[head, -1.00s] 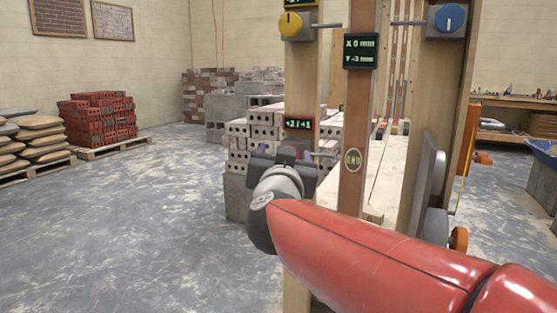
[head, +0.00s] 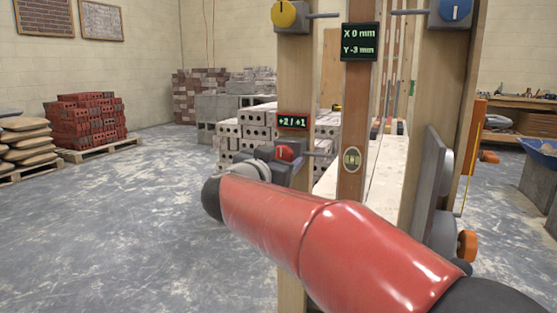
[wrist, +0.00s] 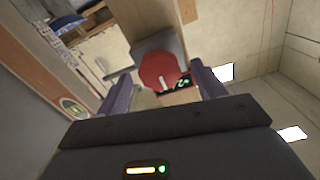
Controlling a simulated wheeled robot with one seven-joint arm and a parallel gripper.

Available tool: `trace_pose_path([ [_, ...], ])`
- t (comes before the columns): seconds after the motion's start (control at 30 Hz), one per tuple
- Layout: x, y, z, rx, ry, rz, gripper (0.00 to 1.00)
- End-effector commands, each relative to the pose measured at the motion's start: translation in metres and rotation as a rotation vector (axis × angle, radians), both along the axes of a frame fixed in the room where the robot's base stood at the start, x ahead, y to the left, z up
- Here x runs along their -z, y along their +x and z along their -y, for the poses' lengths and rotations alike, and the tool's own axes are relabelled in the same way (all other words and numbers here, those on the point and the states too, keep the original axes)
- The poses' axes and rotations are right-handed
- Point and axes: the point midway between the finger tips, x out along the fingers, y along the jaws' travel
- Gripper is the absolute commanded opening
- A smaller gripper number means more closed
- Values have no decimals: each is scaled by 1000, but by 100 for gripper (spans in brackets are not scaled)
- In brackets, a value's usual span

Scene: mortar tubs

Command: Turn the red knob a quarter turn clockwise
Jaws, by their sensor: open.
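The red knob (head: 285,153) sits on a grey block on the left wooden post, just below a small display (head: 293,122) reading +2 / +1. A pale mark shows on its face. In the wrist view the red knob (wrist: 160,70) appears between my two fingers, its white mark toward the lower edge. My gripper (wrist: 160,74) is open, with a finger on either side of the knob in the picture; I cannot tell whether they touch it. In the head view my red arm hides most of the gripper.
A yellow knob (head: 284,14) is higher on the same post, and a blue knob (head: 455,10) is on the right post. A display (head: 360,42) reads X 0 mm, Y -3 mm. An orange knob (head: 467,246) is lower right.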

Motion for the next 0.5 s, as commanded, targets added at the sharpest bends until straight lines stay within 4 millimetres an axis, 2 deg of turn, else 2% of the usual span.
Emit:
trace_pose_path([
  [0.27, 0, 3, 1, 0, 0, 0, 69],
  [0.5, 0, 3, 1, 0, 0, 0, 40],
])
